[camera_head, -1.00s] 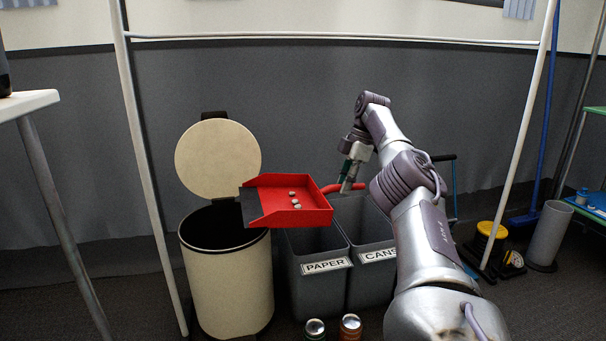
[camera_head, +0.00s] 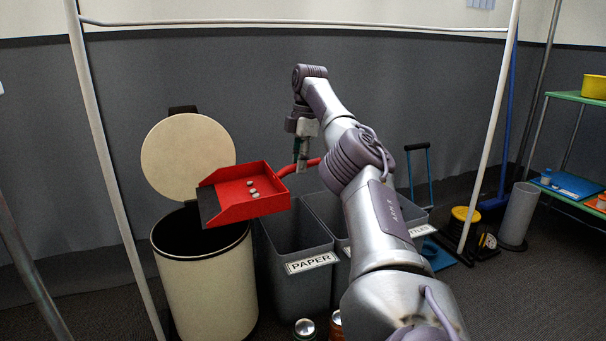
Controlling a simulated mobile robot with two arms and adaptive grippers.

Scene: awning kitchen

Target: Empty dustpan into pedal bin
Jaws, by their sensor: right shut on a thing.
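The red dustpan (camera_head: 262,207) is held in the air, its dark front lip over the right part of the open pedal bin. Several small grey pebble-like bits (camera_head: 252,189) lie in the pan, which looks close to level. My right gripper (camera_head: 301,168) is shut on the dustpan's red handle, to the right of the pan. The cream pedal bin (camera_head: 206,290) stands upright at the left, its round lid (camera_head: 187,156) raised against the back. Its dark inside shows no contents. My left gripper is out of view.
Grey sorting bins, one labelled PAPER (camera_head: 312,263), stand just right of the pedal bin, under the dustpan handle. Two cans (camera_head: 305,328) are on the floor in front. White frame poles (camera_head: 118,190) rise at both sides. A green shelf (camera_head: 578,99) is at far right.

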